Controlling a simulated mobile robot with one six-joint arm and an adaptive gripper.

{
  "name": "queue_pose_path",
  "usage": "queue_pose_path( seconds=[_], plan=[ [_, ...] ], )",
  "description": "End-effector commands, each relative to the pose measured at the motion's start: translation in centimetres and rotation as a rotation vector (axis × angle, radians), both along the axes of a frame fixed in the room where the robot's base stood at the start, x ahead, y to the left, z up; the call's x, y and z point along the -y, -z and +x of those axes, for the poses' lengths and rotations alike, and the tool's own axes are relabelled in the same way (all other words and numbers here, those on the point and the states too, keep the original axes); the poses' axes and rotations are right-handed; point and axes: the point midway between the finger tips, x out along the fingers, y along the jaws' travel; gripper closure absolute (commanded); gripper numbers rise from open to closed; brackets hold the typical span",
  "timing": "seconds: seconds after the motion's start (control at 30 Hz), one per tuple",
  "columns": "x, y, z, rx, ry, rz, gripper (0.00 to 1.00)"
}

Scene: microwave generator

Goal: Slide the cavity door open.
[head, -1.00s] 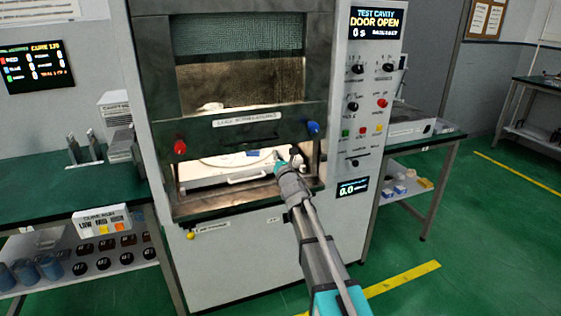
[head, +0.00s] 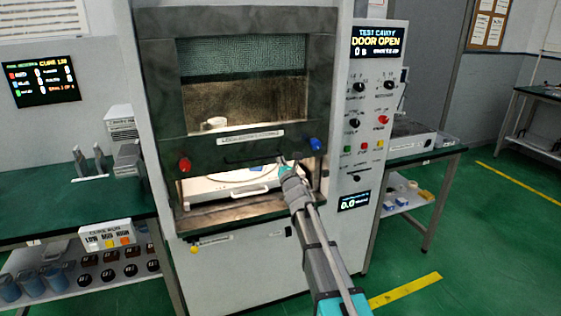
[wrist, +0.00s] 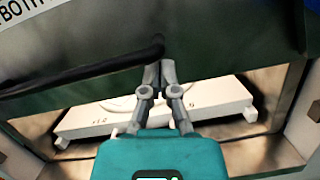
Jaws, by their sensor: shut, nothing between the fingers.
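The cavity door (head: 160,90) is a dark frame with a mesh window on the front of a tall white cabinet. It stands partly raised, with an open gap beneath it. A dark bar handle (head: 235,161) runs along its lower part, and it also shows in the wrist view (wrist: 85,70). My gripper (head: 283,161) is at the right part of this handle, in front of the door. In the wrist view my gripper (wrist: 160,72) is shut and empty, its fingertips at or just under the bar's right end. I cannot tell whether they touch it.
A white tray unit (head: 215,187) shows in the gap below the door. A red knob (head: 185,165) and a blue knob (head: 316,144) flank the door's lower part. The display (head: 377,41) reads DOOR OPEN. Green-topped tables stand on both sides.

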Motion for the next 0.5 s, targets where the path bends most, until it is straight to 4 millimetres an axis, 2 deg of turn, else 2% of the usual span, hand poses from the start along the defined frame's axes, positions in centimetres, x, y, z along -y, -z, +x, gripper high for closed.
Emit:
queue_pose_path(
  seconds=[0.27, 0.5],
  plan=[
    [0.0, -0.2, 0.0, 0.000, 0.000, 0.000, 1.00],
    [0.0, -1.6, 0.0, 0.000, 0.000, 0.000, 1.00]
  ],
)
